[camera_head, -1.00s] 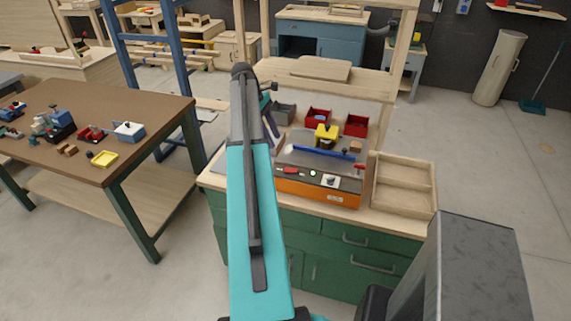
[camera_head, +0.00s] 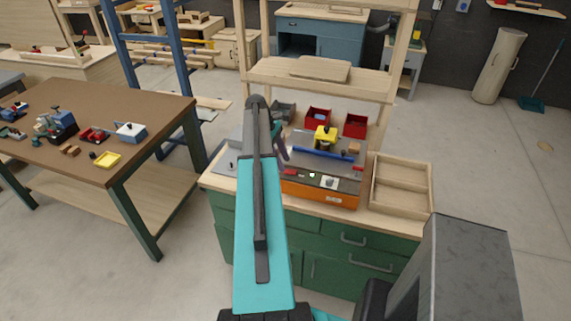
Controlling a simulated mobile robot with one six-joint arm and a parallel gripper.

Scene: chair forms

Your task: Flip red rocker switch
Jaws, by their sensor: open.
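The orange machine (camera_head: 318,194) stands on the green workbench, with a grey top, a blue bar and a yellow block on it. Its dark front panel holds a small red switch (camera_head: 302,174), a pale green button (camera_head: 312,175) and a knob on a white plate (camera_head: 329,182). The switch is too small to tell which way it is tipped. My gripper (camera_head: 283,150) shows only in part beyond the end of my teal arm. It is open, above the machine's left part and apart from the switch in the picture.
Red bins (camera_head: 355,125) stand behind the machine, under a wooden shelf (camera_head: 318,79). A wooden tray (camera_head: 402,201) lies to its right. A second red piece (camera_head: 358,169) is at the machine's right edge. A brown table (camera_head: 92,130) with small tools stands left.

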